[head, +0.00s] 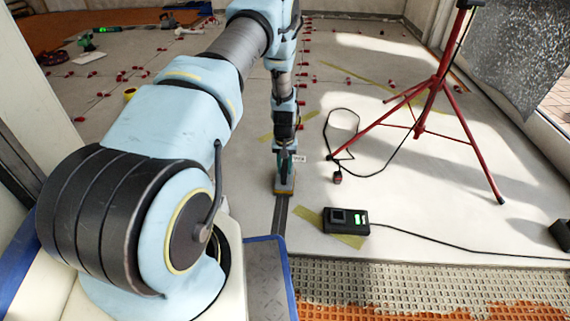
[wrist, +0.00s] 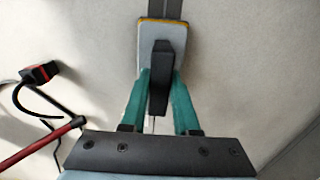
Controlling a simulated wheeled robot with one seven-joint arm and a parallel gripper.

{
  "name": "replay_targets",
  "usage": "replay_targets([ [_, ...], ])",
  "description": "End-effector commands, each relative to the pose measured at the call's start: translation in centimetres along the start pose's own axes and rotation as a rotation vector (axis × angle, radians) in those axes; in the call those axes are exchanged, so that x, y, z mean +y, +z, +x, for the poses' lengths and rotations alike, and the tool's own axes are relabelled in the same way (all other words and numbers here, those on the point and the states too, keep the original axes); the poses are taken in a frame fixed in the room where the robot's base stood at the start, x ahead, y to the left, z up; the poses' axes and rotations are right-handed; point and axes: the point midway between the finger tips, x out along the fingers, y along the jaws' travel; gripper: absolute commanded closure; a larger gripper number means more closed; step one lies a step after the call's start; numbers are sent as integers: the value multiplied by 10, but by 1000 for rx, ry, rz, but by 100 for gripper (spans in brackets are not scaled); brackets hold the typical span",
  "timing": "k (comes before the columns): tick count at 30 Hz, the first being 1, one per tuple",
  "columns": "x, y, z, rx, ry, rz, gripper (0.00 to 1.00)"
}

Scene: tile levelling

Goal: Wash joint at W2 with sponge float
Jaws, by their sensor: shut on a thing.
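My gripper (wrist: 160,95) is shut on the dark handle of the sponge float (wrist: 176,35), with a green finger on each side. The float has a light plate with a yellow-orange sponge edge. In the head view the float (head: 284,189) sits flat at floor level, on the dark joint (head: 281,214) between pale tiles. In the wrist view the joint (wrist: 167,8) runs out from the float's far edge. A small white label (head: 299,158) shows beside my gripper (head: 285,168); its text is too small to read. Whether the sponge touches the floor is hard to tell.
A red tripod (head: 436,85) stands to the right, with a black cable on the floor. Red levelling clips (head: 123,75) dot the far tiles.

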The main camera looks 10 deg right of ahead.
Motion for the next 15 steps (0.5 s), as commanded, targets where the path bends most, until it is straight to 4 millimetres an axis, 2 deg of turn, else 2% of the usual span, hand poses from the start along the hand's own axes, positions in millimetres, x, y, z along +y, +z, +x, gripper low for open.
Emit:
replay_targets([
  [15, 0, 22, -1, -6, 0, 0, 100],
])
